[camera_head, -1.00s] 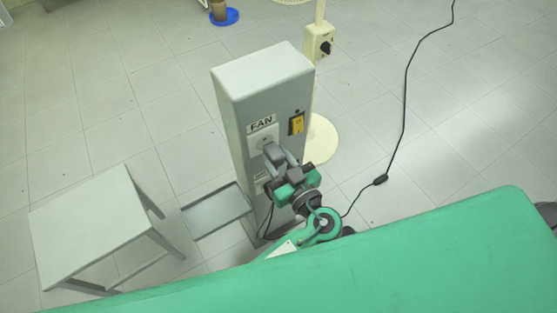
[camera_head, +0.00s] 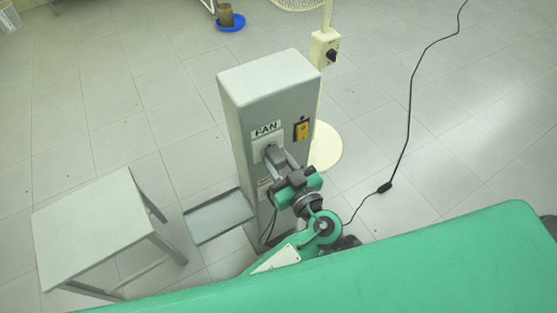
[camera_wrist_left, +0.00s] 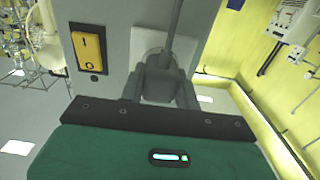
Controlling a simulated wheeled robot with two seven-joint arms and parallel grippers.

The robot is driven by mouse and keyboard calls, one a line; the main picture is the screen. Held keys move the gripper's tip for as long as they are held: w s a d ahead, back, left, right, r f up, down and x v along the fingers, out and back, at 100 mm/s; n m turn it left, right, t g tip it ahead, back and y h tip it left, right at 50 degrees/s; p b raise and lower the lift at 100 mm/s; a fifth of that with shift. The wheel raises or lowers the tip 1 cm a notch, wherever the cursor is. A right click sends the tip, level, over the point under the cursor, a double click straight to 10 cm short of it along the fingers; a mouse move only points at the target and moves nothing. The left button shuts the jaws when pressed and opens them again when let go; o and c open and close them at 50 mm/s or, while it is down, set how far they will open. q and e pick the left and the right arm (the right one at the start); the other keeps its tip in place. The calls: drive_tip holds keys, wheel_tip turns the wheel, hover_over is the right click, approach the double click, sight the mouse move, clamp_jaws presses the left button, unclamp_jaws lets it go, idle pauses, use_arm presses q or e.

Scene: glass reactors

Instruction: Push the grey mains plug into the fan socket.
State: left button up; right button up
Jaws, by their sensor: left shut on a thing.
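The grey mains plug (camera_head: 275,154) is held in my left gripper (camera_head: 279,161), in front of the post's upper socket. The fan socket (camera_head: 262,144) is a pale square plate under the FAN label. The plug covers much of the plate and looks close against it. Whether its pins are inside is hidden. In the left wrist view the plug (camera_wrist_left: 160,84) sits between the fingers of my left gripper (camera_wrist_left: 160,88), in front of the pale socket plate (camera_wrist_left: 150,46). My right gripper is not in view.
The grey post (camera_head: 240,120) carries a yellow switch (camera_head: 302,130) right of the socket. A lower label, partly hidden, and a grey tray (camera_head: 218,216) are below. A small grey table (camera_head: 90,225) stands left. A black cable (camera_head: 408,125) lies on the floor at right.

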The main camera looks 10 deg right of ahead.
use_arm(q)
drive_tip(key=shift+w+a, duration=0.1)
drive_tip(key=shift+w, duration=0.25)
drive_tip(key=shift+w+a+r+b, duration=0.1)
drive_tip(key=shift+w+r+b, duration=0.1)
drive_tip(key=shift+b, duration=0.45)
idle(0.6)
drive_tip(key=shift+w+r, duration=0.1)
drive_tip(key=shift+c, duration=0.5)
drive_tip(key=o, duration=1)
drive_tip(key=shift+o, duration=1.3)
drive_tip(key=shift+w+a, duration=0.1)
drive_tip(key=shift+w, duration=0.05)
drive_tip(key=shift+f, duration=0.25)
drive_tip(key=shift+s+f, duration=0.1)
drive_tip(key=shift+s, duration=0.1)
